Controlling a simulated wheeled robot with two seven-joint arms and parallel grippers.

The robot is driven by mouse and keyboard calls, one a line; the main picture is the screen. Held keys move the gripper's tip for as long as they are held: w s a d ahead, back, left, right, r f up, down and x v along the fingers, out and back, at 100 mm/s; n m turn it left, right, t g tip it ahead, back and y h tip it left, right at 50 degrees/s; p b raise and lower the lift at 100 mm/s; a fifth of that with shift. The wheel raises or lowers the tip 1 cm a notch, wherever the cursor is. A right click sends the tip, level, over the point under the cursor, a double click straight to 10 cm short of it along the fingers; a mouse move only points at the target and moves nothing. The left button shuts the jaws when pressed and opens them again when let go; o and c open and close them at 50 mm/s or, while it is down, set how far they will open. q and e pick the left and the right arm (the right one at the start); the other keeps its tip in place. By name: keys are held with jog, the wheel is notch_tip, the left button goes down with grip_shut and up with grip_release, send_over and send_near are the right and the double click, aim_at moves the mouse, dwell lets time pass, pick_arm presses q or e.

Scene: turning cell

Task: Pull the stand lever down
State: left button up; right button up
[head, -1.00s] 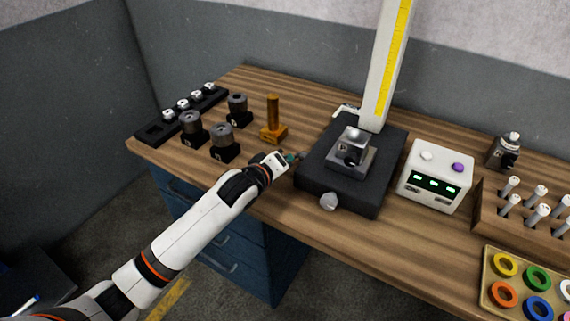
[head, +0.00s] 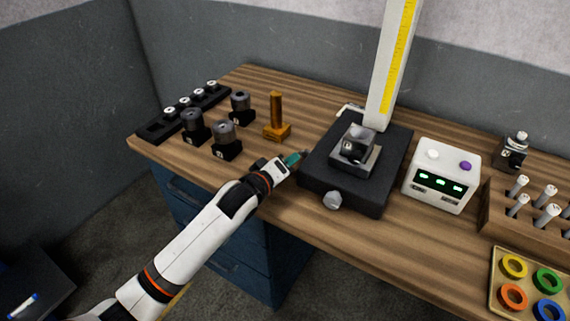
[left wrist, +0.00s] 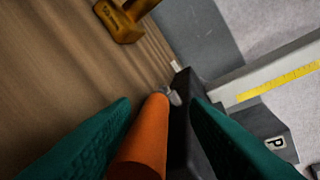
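The stand (head: 345,190) is a dark block base with a pale upright column (head: 388,75) bearing a yellow scale. In the left wrist view, an orange rod-shaped grip (left wrist: 142,145), which looks like the stand lever, lies between my two green fingers. My left gripper (head: 297,158) is at the left side of the stand base in the head view, and its fingers (left wrist: 160,110) are apart. A gap shows between the grip and the right-hand finger; contact on the other side is unclear. The lever is hidden in the head view. My right gripper is not in view.
An orange-brown post on a block (head: 277,118) stands left of the stand. Several dark cylindrical holders (head: 226,138) are farther left. A white box with green displays (head: 441,175) is right of the stand. A silver knob (head: 333,200) sticks out of the base's front.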

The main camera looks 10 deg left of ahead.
pick_arm(q)
jog(key=shift+r, duration=0.1)
jog(key=v, duration=1.2)
jog(key=shift+b, duration=0.4)
